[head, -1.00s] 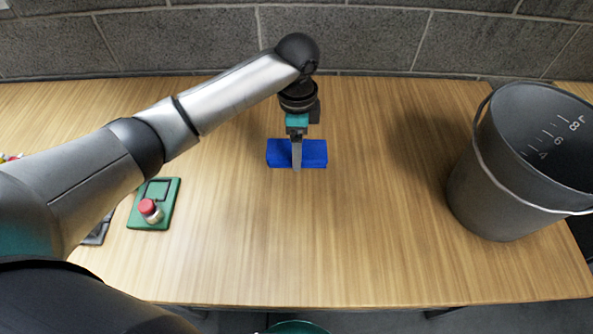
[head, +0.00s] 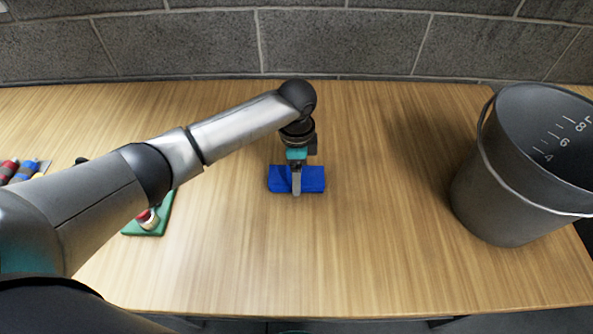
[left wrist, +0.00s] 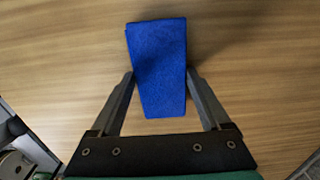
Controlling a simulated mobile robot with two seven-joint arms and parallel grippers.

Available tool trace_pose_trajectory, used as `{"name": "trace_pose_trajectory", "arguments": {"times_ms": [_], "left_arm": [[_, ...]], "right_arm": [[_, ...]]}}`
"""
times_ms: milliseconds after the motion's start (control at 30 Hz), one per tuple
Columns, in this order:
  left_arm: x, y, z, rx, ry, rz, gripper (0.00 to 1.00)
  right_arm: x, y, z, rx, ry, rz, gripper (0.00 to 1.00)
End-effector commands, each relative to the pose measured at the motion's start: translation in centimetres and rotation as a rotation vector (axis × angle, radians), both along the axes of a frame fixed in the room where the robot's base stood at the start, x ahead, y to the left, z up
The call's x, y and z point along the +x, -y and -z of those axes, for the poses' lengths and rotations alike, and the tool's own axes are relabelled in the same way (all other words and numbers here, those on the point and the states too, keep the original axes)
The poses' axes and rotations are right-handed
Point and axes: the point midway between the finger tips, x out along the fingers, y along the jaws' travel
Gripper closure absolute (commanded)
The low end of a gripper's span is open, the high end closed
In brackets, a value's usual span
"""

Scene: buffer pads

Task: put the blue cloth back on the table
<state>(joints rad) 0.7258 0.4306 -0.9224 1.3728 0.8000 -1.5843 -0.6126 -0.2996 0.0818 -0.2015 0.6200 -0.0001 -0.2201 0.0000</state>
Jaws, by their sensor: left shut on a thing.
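The blue cloth (head: 312,179) is a folded rectangular pad over the middle of the wooden table (head: 390,250). My left gripper (head: 296,190) reaches down to it from above and is shut on it. In the left wrist view the cloth (left wrist: 158,60) runs between the two fingers (left wrist: 160,72), with one finger at each long side. The cloth is close to the table top, but I cannot tell whether it touches the wood. My right gripper is not in view.
A dark grey bucket (head: 505,200) stands at the table's right end. A green pad with a red button (head: 150,222) is at the left, partly behind my arm. Red and blue tools (head: 22,170) lie farther left. The table around the cloth is clear.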

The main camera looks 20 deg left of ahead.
Motion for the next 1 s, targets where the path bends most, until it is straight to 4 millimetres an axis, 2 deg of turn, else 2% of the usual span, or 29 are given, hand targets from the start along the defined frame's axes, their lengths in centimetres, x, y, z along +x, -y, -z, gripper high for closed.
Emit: {"name": "trace_pose_trajectory", "arguments": {"times_ms": [33, 200, 433, 533, 667, 1000], "left_arm": [[0.0, 0.0, 0.1, 0.001, -0.001, 0.0, 0.18], [0.0, 0.0, 0.1, 0.001, -0.001, 0.0, 0.0], [0.0, 0.0, 0.0, 0.0, 0.0, 0.0, 0.0], [0.0, 0.0, -0.7, 0.0, 0.0, 0.001, 0.0], [0.1, 0.0, -2.9, 0.0, 0.002, 0.0, 0.0], [0.0, 0.0, -10.0, -0.001, 0.001, 0.001, 0.0]], "right_arm": [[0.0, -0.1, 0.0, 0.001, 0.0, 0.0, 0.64], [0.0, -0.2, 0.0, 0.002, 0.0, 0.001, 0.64], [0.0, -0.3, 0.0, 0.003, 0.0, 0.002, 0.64], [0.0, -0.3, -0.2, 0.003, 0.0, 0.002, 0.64], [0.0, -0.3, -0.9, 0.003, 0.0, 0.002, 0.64], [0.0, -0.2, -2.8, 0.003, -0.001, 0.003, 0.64]]}}
